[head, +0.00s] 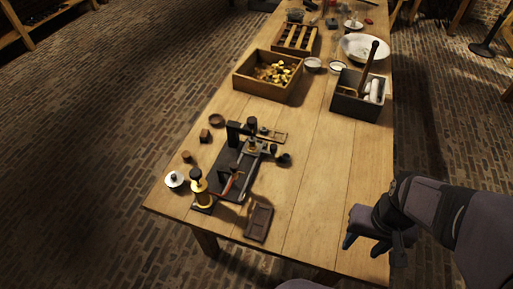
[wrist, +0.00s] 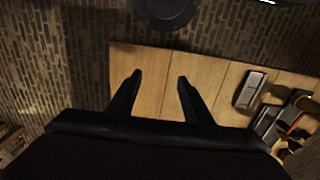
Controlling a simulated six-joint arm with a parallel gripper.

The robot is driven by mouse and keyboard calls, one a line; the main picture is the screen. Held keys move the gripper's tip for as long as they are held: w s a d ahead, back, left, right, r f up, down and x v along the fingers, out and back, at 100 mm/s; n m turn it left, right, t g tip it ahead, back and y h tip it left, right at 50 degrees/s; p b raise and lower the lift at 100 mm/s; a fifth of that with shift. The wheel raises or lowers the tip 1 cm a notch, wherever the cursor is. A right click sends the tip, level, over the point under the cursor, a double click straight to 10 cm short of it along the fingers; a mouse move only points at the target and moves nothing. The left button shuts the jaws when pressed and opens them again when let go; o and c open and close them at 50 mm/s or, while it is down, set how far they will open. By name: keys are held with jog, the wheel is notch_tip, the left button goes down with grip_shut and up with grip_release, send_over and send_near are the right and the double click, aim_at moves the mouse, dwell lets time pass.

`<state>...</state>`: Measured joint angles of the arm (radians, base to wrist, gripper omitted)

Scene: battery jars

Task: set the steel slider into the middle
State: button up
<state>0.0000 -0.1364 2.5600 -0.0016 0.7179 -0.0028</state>
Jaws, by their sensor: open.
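A dark apparatus (head: 232,176) with a black base, a brass coil and a red piece stands on the near left of the table. A small grey metal piece (head: 253,147) sits at its upper right; it may be the steel slider, but it is too small to be sure. The apparatus shows partly at the right edge of the wrist view (wrist: 268,122). My gripper (head: 366,245) is over the table's near right corner, well right of the apparatus. Its two fingers are apart with nothing between them, as the wrist view (wrist: 160,76) also shows.
A small dark rectangular tray (head: 258,222) lies right of the apparatus's near end. A white-topped jar (head: 175,180) stands on its left. A wooden box of brass pieces (head: 258,88) and a grey box with tools (head: 346,102) stand farther back.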

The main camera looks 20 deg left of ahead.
jog(key=shift+c, duration=0.3)
jog(key=n+y, duration=0.4)
jog(key=n, duration=1.2)
send_near(274, 146)
jog(key=f, duration=0.1)
jog(key=shift+t+y, duration=0.3)
jog(key=shift+t, duration=0.1)
jog(key=shift+s+p+x, duration=0.15)
jog(key=shift+p+x, duration=0.4)
jog(key=shift+x, duration=1.3)
jog(key=shift+s+p+x, duration=0.1)
jog(key=shift+p+x, duration=0.4)
jog(key=shift+x, duration=1.35)
grip_shut()
